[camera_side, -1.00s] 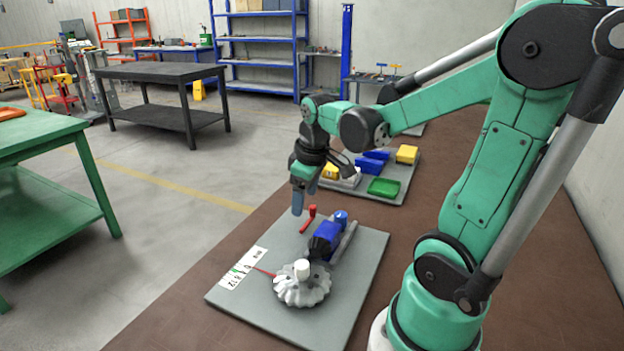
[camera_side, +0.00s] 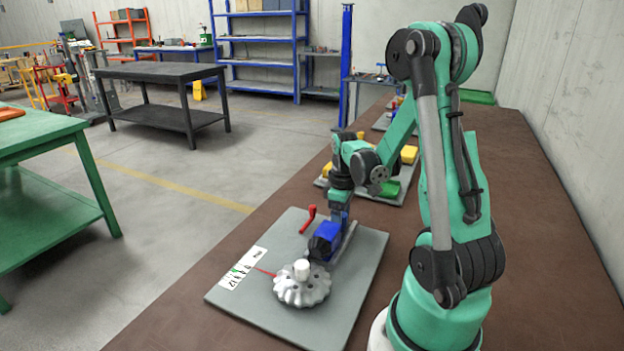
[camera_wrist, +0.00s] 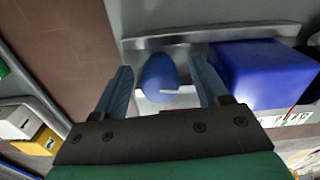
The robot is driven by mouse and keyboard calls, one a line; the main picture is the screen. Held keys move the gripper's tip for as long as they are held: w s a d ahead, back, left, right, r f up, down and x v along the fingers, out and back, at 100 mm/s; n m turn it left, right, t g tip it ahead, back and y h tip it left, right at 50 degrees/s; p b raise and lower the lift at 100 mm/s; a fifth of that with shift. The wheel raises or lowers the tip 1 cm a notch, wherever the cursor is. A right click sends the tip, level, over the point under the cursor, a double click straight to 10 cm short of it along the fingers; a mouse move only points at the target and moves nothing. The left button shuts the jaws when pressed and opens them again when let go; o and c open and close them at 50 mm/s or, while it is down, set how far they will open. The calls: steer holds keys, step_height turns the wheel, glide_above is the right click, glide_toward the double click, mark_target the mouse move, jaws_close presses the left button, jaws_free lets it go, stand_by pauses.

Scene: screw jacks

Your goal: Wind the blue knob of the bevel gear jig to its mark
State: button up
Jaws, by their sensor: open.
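The blue knob (camera_wrist: 158,78) shows in the wrist view between the two fingers of my gripper (camera_wrist: 163,72), with a gap on each side. My gripper is open and appears to straddle the knob without touching it. In the side view my gripper (camera_side: 340,212) points down at the far end of the jig and hides the knob. The jig has a blue housing (camera_side: 322,236), also in the wrist view (camera_wrist: 262,72), a pale bevel gear (camera_side: 302,287) with a white hub, and a grey plate (camera_side: 350,290). A red pointer (camera_side: 264,272) lies beside a white scale (camera_side: 243,268) with a green mark.
A red crank (camera_side: 308,219) stands on the plate just left of my gripper. Behind, a second board carries a green tray (camera_side: 390,188) and yellow and blue blocks. The brown bench (camera_side: 530,270) is clear at right.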

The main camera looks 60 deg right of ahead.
steer(key=shift+c, duration=0.2)
jaws_close()
steer(key=shift+m, duration=2.8)
steer(key=shift+o, duration=0.2)
jaws_free()
